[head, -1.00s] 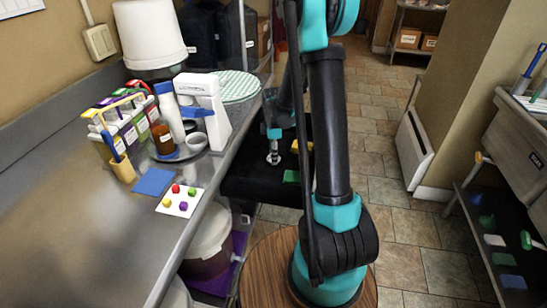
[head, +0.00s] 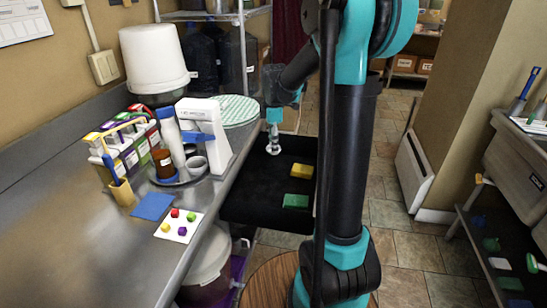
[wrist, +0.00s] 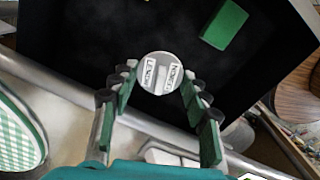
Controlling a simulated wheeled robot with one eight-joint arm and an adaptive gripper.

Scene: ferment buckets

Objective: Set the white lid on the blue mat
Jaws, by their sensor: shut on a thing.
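The white lid (wrist: 160,73) is a small round disc with printed labels, held between my gripper's fingertips in the wrist view. In the head view the lid (head: 273,150) shows as a small pale shape under my gripper (head: 273,137). My gripper (wrist: 155,82) is shut on the lid, over the black surface beside the counter; I cannot tell the height. The blue mat (head: 153,206) lies flat and bare on the steel counter, left of the lid and nearer the camera.
The black surface (head: 262,185) holds a yellow block (head: 301,170) and a green block (head: 296,201). A white card with coloured cubes (head: 168,229) lies beside the mat. Behind it stand a round tray with bottle and cups, a white machine (head: 207,130) and a box rack (head: 128,140).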

